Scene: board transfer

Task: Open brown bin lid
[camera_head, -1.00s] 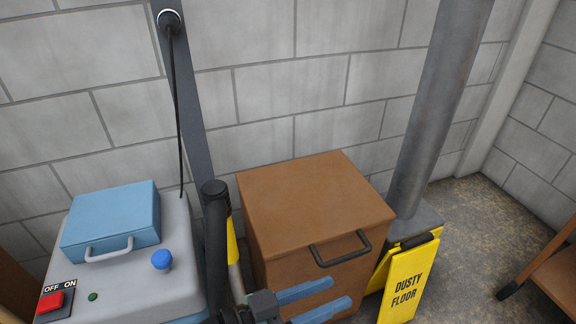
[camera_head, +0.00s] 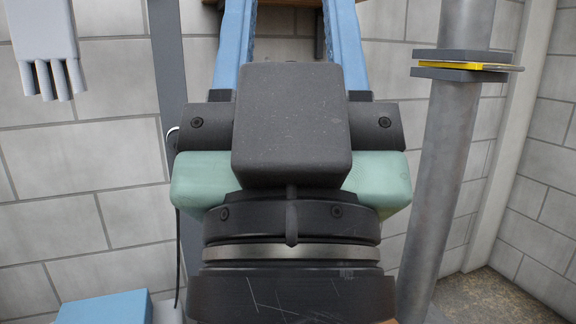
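My gripper (camera_head: 290,38) fills the middle of the head view, high and close to the camera, pointing up the picture. Its two blue fingers stand well apart, with wall visible between them; their tips run to or past the top edge. I see nothing clearly held. The brown bin is almost wholly hidden behind my gripper and wrist or below the frame. Only a sliver of brown (camera_head: 388,321), likely its edge, shows at the bottom. The lid and its handle are not visible, so I cannot tell the lid's state.
A grey pipe (camera_head: 437,190) with a yellow-edged bracket (camera_head: 465,66) stands right. A blue case (camera_head: 104,308) shows at lower left. A grey fingered object (camera_head: 45,45) hangs at upper left. A brown and dark object (camera_head: 280,4) at the top edge is unclear. Block wall lies behind.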

